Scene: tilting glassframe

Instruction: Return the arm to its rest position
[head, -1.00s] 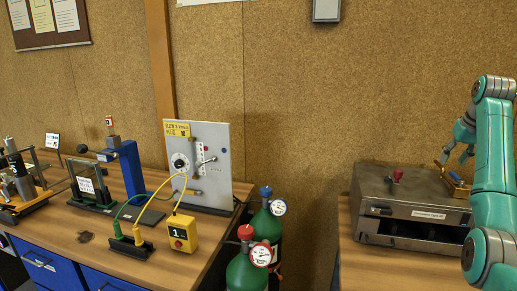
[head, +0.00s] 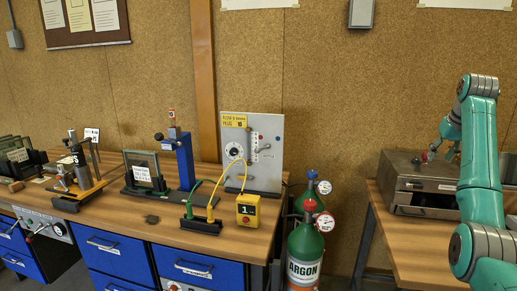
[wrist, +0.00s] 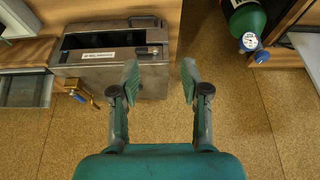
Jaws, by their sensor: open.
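My teal arm rises at the right of the head view and bends toward the steel box. My gripper (wrist: 160,82) shows in the wrist view with its two fingers wide apart and nothing between them. In the head view the steel box (head: 408,178) stands on the right bench, partly behind my arm. My gripper's fingertips are hard to make out there against the box.
The left bench (head: 150,213) carries a grey panel (head: 262,185), a yellow box (head: 247,210) and a framed glass stand (head: 143,172). Green gas cylinders, one marked argon (head: 305,250), stand between the benches. A brass fitting (wrist: 75,95) is beside the steel box.

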